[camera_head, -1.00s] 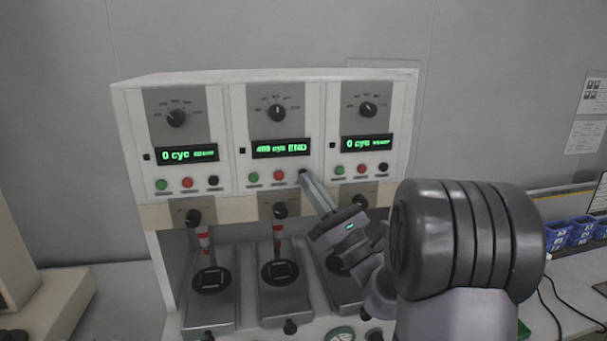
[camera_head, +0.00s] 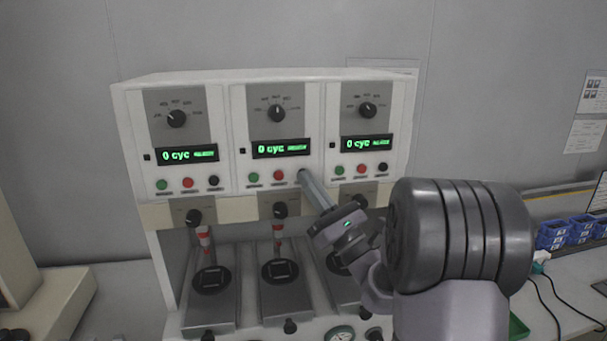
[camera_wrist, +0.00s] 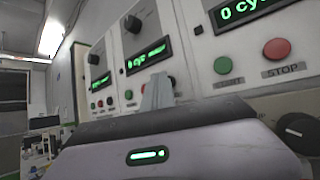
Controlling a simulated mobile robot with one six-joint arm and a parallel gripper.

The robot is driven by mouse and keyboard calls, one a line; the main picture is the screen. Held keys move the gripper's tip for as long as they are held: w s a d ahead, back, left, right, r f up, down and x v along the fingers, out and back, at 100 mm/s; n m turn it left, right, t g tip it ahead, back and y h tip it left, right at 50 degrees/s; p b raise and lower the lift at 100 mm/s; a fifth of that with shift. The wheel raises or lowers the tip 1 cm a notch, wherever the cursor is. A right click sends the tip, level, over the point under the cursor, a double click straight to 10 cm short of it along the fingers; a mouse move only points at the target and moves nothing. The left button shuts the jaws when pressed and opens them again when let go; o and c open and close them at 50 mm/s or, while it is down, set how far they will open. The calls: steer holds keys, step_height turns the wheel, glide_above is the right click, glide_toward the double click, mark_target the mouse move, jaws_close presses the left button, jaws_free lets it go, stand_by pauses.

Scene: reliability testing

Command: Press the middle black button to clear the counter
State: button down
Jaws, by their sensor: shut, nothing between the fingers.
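The test machine (camera_head: 235,188) has three panels side by side, each with a dial, a green display and a green, a red and a black button. The middle display (camera_head: 281,149) reads "0 cyc". The middle panel's green button (camera_head: 253,177) and red button (camera_head: 279,175) are in plain view. Its black button is hidden behind the tip of my gripper (camera_head: 303,176). My gripper is shut and empty, its fingertips at the black button's place; I cannot tell whether they touch it. In the wrist view the shut fingers (camera_wrist: 157,92) reach toward the middle panel and cover part of its button row.
The left display (camera_head: 187,155) and right display (camera_head: 366,143) also read "0 cyc". Black knobs (camera_head: 280,210) stick out below the panels, above several metal test stations (camera_head: 284,300). Blue bins (camera_head: 552,235) and cables lie on the bench at the right.

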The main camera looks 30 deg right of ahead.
stand_by(0.4)
steer(key=shift+s+a+b, duration=0.2)
steer(key=shift+s+b, duration=0.2)
steer(key=shift+s, duration=0.3)
steer(key=shift+s, duration=0.1)
steer(key=s+b, duration=0.1)
steer(key=s, duration=0.1)
steer(key=s+a+b, duration=0.1)
steer(key=s, duration=0.1)
steer(key=shift+s+a, duration=0.2)
steer(key=shift+s, duration=0.1)
stand_by(0.3)
